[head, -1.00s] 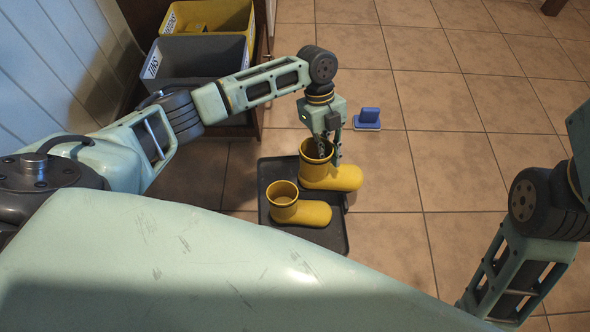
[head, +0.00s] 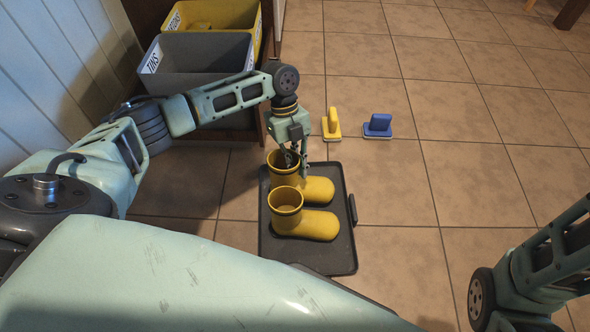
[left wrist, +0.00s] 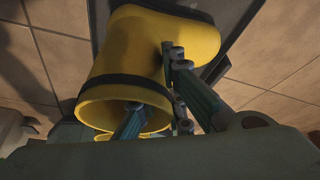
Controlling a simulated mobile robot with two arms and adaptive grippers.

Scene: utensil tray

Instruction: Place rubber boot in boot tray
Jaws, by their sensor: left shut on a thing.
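Two yellow rubber boots are at the dark boot tray (head: 330,262) on the floor. The near boot (head: 318,224) stands upright on it. My left gripper (head: 293,160) is shut on the rim of the far boot (head: 318,188), which is upright over the tray's far half, toe to the right. In the left wrist view this boot (left wrist: 135,50) has a dark band, with one finger inside its opening and the other outside. I cannot tell whether its sole touches the tray. My right arm shows at the right, but its gripper is out of view.
A yellow handled block (head: 332,125) and a blue one (head: 377,127) stand on the tiles behind the tray. A grey bin (head: 197,68) and a yellow bin (head: 265,30) are on a wooden unit at the back left. Floor right of the tray is clear.

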